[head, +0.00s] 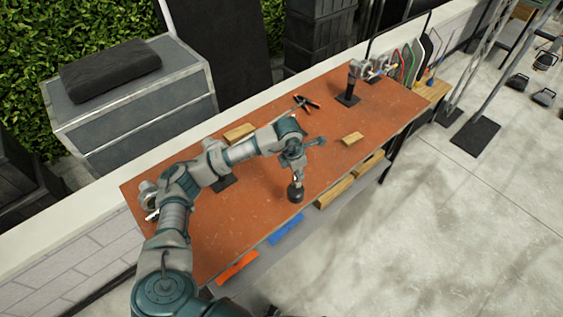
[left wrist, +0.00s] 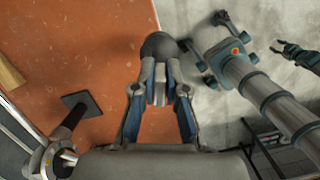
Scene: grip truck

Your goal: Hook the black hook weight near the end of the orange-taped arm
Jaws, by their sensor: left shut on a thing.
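My left gripper (head: 294,176) is above the near part of the brown tabletop. It is shut on the black hook weight (head: 296,193), a dark rounded body hanging below the fingers. In the left wrist view the gripper (left wrist: 160,88) has its fingers together, with the dark weight (left wrist: 160,46) just beyond the tips. The hook is hidden by the fingers. I cannot pick out an orange-taped arm for certain. A jointed dark claw, possibly my right gripper (left wrist: 298,56), shows at the right of the left wrist view; its fingers are unclear.
The brown table (head: 210,235) carries a post with a metal head on a black base (head: 347,99), a black clamp with orange tips (head: 306,103) and wooden blocks (head: 352,138). Colored bars and wood lie on a lower shelf (head: 262,252). Open concrete floor is right of the table.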

